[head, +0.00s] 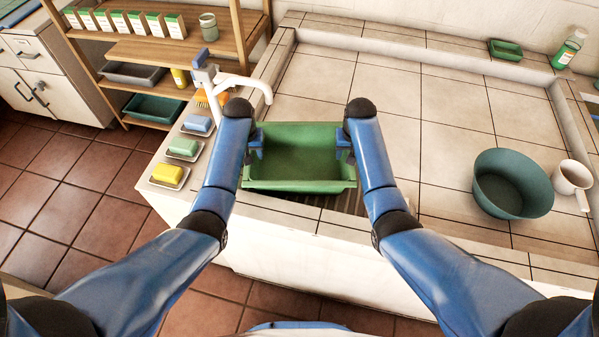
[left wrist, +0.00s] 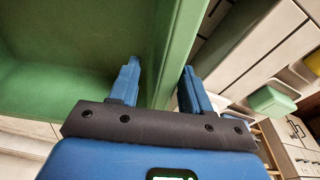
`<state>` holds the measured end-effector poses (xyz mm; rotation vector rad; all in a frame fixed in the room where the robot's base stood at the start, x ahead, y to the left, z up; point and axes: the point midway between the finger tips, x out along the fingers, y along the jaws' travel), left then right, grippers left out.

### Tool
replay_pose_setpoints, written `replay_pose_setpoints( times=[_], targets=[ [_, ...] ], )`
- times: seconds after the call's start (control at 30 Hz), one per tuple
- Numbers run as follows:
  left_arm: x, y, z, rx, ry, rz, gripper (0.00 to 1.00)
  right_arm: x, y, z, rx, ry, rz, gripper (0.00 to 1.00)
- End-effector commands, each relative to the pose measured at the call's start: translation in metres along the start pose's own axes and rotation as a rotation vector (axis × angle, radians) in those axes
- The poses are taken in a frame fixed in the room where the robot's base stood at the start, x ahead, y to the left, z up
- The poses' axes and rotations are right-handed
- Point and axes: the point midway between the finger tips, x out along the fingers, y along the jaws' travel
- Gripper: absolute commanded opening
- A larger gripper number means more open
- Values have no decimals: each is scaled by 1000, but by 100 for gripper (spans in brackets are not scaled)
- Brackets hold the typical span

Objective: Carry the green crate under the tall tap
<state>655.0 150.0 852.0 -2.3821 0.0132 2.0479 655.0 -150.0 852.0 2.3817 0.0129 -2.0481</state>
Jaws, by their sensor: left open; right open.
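The green crate (head: 300,183) is empty and stands level at the front of the tiled counter, over a dark slatted grate. The white tall tap (head: 242,82) rises to its left, and its spout ends near the crate's back left corner. My left gripper (head: 257,140) is at the crate's left wall and my right gripper (head: 344,143) is at its right wall. In the left wrist view, the open fingers of my left gripper (left wrist: 158,88) stand on either side of the crate's wall (left wrist: 172,45). My right gripper is open; its fingertips are partly hidden by its arm.
Soap dishes with blue, green and yellow bars (head: 184,147) line the counter's left edge. A small green dish (head: 505,50) and a bottle (head: 568,48) are at back right. The middle tiles are clear.

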Motion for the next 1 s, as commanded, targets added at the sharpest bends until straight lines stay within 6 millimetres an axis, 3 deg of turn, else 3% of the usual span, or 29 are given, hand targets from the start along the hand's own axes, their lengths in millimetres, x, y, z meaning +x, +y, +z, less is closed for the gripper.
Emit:
replay_pose_setpoints(
  times=[0.47, 1.0],
  targets=[
    [-8, -3, -1, -5, 1, -5, 54, 0, 4, 0, 5, -1, 5, 54],
    [-94, -2, 0, -3, 2, -4, 54, 0, 4, 0, 6, -1, 6, 54]
  ],
)
